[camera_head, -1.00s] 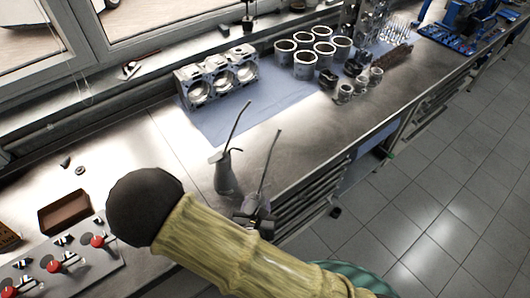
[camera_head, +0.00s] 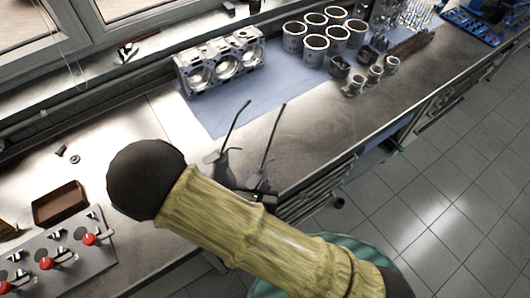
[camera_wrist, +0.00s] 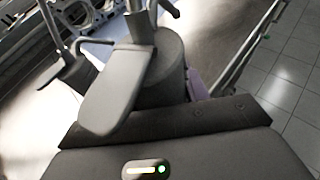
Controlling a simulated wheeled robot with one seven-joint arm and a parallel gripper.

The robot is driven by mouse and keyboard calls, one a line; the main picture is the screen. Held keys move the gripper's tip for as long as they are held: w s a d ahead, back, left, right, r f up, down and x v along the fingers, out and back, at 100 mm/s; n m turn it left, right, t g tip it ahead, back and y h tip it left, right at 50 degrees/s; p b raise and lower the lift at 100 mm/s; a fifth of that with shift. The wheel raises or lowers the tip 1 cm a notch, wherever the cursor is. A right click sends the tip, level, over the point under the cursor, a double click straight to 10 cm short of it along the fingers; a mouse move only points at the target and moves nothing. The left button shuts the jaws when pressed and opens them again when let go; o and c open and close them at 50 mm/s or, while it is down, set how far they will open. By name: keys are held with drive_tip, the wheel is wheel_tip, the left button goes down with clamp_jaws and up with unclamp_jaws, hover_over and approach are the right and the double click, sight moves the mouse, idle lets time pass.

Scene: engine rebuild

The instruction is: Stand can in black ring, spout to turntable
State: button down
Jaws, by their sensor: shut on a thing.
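Two grey cans with long thin spouts show in the head view. The left can (camera_head: 217,165) is by the bench, its lower part hidden behind my arm. The right can (camera_head: 264,182) is near the bench's front edge, its spout rising up and to the right. In the wrist view a grey can body (camera_wrist: 170,72) fills the middle, and my gripper (camera_wrist: 138,78) is shut on it, one finger lying across its left side. The other finger is hidden. The other can (camera_wrist: 70,72) shows at left, apart. I cannot make out the black ring or turntable.
On the bench, a blue mat (camera_head: 245,108) lies beyond the cans. An engine block (camera_head: 222,62) and several cylinder sleeves (camera_head: 315,48) stand at the back. A brown tray (camera_head: 60,204) and a panel with red knobs (camera_head: 58,255) are at left. Drawers (camera_head: 310,195) line the front.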

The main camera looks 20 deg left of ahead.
drive_tip(key=w+a+b, duration=0.2)
drive_tip(key=w+b, duration=0.5)
drive_tip(key=w, duration=1)
drive_tip(key=shift+a+b, duration=0.3)
drive_tip(key=shift+b, duration=0.1)
drive_tip(key=shift+r, duration=0.1)
drive_tip(key=shift+w+f+p, duration=0.25)
drive_tip(key=shift+f+p, duration=0.1)
drive_tip(key=shift+f, duration=0.55)
drive_tip(key=shift+w+f+p, duration=0.2)
drive_tip(key=shift+f+p, duration=0.1)
drive_tip(key=shift+f, duration=0.6)
drive_tip(key=shift+f, duration=0.1)
